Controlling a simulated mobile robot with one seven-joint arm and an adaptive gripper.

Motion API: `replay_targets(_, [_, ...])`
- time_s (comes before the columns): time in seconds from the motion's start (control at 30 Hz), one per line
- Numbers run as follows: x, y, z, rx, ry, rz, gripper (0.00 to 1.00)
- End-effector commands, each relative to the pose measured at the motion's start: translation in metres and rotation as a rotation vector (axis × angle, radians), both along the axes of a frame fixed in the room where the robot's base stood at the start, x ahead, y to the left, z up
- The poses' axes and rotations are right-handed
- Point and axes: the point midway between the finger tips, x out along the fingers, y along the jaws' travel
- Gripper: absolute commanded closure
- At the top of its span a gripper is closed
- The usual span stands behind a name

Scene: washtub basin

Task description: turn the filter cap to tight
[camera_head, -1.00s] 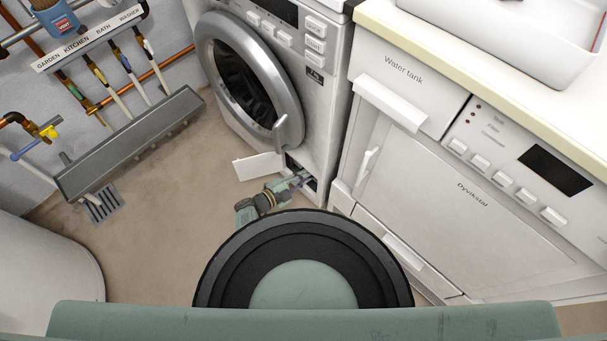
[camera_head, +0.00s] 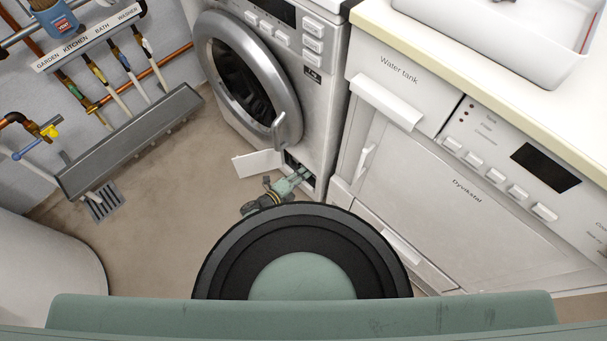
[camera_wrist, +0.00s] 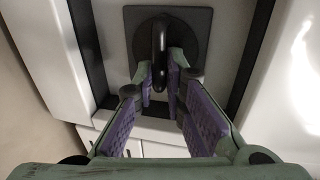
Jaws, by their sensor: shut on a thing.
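The filter cap (camera_wrist: 160,40) is a dark upright grip on a dark square recess in the wrist view. My gripper (camera_wrist: 161,82) reaches it with its purple-padded fingers, one tip on each side of the grip's lower part, and is shut on it. In the head view my gripper (camera_head: 298,178) goes into the small opening at the bottom of the washing machine (camera_head: 318,125). The cap is hidden in that view. The cap's turn marking cannot be read.
A small white flap (camera_head: 257,164) stands open left of the opening. The round washer door (camera_head: 250,80) is above. A white dryer (camera_head: 440,190) stands close on the right. Floor (camera_head: 160,220) to the left is clear, with a drain grate (camera_head: 104,204).

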Motion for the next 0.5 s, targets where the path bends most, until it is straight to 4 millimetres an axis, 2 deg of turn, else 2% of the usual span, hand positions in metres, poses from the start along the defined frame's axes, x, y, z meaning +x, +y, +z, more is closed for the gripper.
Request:
replay_targets(0.37, [-0.0004,0.0005,-0.002,0.009,-0.001,0.0,1.0])
replay_targets(0.4, [-0.0005,0.0005,-0.0021,0.009,0.0,0.001,0.88])
replay_targets(0.5, [-0.0005,0.0004,-0.0021,0.008,-0.001,0.001,0.81])
